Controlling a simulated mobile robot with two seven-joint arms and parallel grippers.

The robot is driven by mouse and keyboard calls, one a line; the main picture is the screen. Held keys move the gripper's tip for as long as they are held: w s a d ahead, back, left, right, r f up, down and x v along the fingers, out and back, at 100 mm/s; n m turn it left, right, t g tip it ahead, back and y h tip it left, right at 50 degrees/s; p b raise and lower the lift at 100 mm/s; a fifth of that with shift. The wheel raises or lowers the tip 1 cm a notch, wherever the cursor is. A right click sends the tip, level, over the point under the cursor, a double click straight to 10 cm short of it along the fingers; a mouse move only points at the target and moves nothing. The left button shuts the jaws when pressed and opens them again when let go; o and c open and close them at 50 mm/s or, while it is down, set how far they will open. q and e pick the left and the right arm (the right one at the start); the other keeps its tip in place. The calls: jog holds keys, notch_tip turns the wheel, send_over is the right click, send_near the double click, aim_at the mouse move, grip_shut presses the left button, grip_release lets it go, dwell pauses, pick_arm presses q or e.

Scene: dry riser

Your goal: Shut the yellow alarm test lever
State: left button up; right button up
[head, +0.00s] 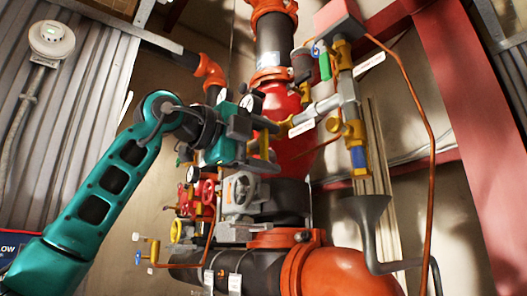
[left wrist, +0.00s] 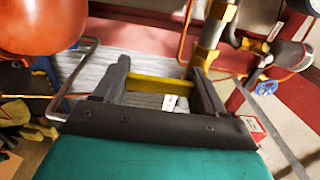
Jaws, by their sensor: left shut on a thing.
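The yellow alarm test lever (left wrist: 160,87) shows in the left wrist view as a yellow bar lying across the space between my two dark fingers. In the head view a short yellow part of it (head: 264,143) shows at the fingers, in front of the red riser body. My left gripper (head: 273,146) reaches in from the left and is shut on the lever. It also shows in the left wrist view (left wrist: 158,72), with one finger at each end of the yellow bar. The valve body behind the lever is partly hidden by my gripper. My right gripper is not in view.
A brass valve line (head: 349,115) with a white tag stands right of the gripper. A copper tube (head: 430,130) loops down the right side. A grey funnel (head: 368,210) stands lower right.

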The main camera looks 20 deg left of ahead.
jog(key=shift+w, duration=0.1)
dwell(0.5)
pick_arm(q)
jog(key=o, duration=1.5)
jog(key=shift+s+a, duration=0.1)
jog(key=shift+s, duration=0.05)
jog(key=b+v, duration=0.2)
jog(key=v, duration=1)
jog(key=shift+s+a, duration=0.2)
jog(key=shift+a, duration=0.05)
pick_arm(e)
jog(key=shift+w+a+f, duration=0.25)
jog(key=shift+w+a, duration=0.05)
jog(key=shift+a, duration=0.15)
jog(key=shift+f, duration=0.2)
